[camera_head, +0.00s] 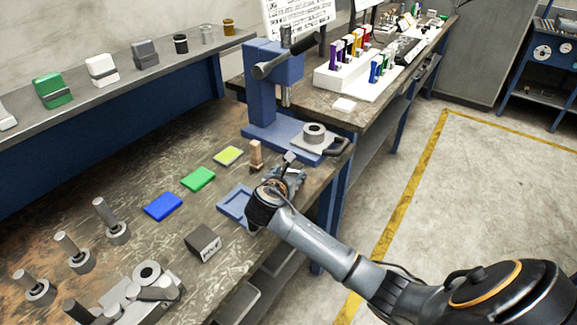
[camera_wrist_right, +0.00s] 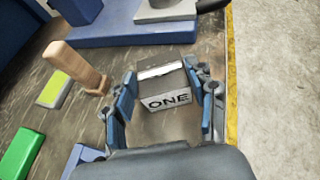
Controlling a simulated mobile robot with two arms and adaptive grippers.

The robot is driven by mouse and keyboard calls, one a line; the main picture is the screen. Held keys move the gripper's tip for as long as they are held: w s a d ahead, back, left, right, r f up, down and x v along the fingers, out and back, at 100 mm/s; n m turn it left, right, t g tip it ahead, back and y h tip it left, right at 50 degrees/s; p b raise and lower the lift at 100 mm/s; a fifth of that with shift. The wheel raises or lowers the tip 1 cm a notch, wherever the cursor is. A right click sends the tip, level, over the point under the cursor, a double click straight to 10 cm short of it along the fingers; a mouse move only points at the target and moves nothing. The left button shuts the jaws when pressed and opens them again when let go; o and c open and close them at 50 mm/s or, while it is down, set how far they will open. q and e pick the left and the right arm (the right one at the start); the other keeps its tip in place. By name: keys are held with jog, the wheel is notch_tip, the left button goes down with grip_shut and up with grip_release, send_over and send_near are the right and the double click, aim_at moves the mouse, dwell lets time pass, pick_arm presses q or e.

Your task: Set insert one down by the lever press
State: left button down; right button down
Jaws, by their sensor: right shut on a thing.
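Insert one (camera_wrist_right: 166,88) is a dark grey block with a white face lettered ONE. In the right wrist view it sits between the two fingers of my right gripper (camera_wrist_right: 166,97), which is shut on it. In the head view the right gripper (camera_head: 284,174) is at the bench's right side, just in front of the lever press (camera_head: 270,95), and the insert (camera_head: 291,157) shows only as a small grey patch. The blue press base also shows at the top of the wrist view (camera_wrist_right: 125,32). I cannot tell whether the insert touches the bench. My left gripper is not in view.
A wooden peg (camera_head: 256,155) stands left of the gripper. A blue tray (camera_head: 235,205) lies beside my wrist. Yellow (camera_head: 229,156), green (camera_head: 198,179) and blue (camera_head: 163,206) pads lie farther left. Another dark labelled block (camera_head: 203,243) sits nearer. The bench's right edge is close.

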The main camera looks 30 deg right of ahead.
jog(key=shift+r, duration=0.15)
jog(key=shift+c, duration=2.2)
grip_release()
jog(key=shift+s+f, duration=0.1)
jog(key=shift+f, duration=0.1)
jog(key=shift+a, duration=0.1)
jog(key=v, duration=1.2)
jog(key=shift+r, duration=0.2)
jog(key=shift+f, duration=0.1)
